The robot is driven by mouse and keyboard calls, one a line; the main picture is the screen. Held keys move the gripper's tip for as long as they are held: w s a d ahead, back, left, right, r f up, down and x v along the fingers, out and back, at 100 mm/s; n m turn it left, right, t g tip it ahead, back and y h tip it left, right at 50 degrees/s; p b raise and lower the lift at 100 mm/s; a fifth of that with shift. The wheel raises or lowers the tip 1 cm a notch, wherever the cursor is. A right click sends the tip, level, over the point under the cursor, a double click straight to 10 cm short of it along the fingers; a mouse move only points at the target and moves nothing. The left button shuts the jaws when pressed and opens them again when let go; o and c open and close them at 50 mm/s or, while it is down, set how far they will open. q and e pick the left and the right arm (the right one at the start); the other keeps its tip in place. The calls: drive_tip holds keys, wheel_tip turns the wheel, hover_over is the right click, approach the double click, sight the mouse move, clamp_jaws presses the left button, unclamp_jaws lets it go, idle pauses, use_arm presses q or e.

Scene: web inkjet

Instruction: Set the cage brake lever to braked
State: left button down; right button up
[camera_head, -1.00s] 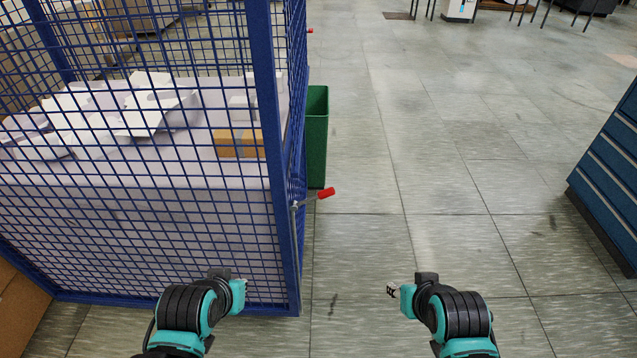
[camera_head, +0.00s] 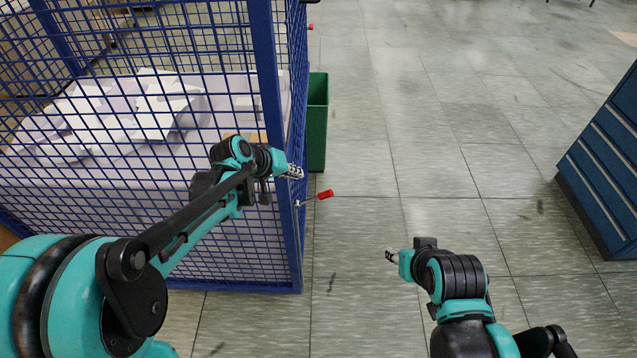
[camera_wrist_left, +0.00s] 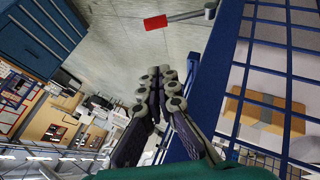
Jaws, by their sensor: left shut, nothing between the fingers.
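The cage brake lever (camera_head: 313,199) is a thin grey rod with a red grip (camera_head: 325,194) at its end. It sticks out to the right from the corner post of the blue mesh cage (camera_head: 273,110). In the left wrist view the red grip (camera_wrist_left: 155,22) and rod show at the top, beyond the fingertips. My left gripper (camera_head: 298,172) is shut and empty, in front of the cage post and a little above the lever in the head view, apart from it. My right gripper (camera_head: 389,255) is low, right of the cage; its finger gap is too small to read.
The cage holds white sheets (camera_head: 120,115) and a cardboard box, mostly hidden behind my left arm. A green bin (camera_head: 317,125) stands behind the lever, beside the cage. A blue drawer cabinet (camera_head: 605,170) stands at the right. The floor between is clear.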

use_arm(q)
drive_tip(key=b, duration=0.3)
hover_over(319, 197)
drive_tip(key=a, duration=0.2)
drive_tip(key=f, duration=0.5)
drive_tip(key=w+f, duration=0.1)
drive_tip(key=f, duration=0.1)
drive_tip(key=shift+a+f, duration=0.15)
drive_tip(key=shift+s+d+f+b, duration=0.1)
drive_tip(key=shift+d+f+b, duration=0.1)
drive_tip(key=shift+d+f, duration=0.3)
drive_tip(key=shift+s+d+f+b, duration=0.1)
drive_tip(key=shift+d+f+b, duration=0.05)
drive_tip(key=shift+f, duration=0.5)
drive_tip(key=shift+s+d+f, duration=0.25)
drive_tip(key=shift+d+f, duration=0.15)
drive_tip(key=shift+f, duration=0.25)
drive_tip(key=shift+d, duration=0.1)
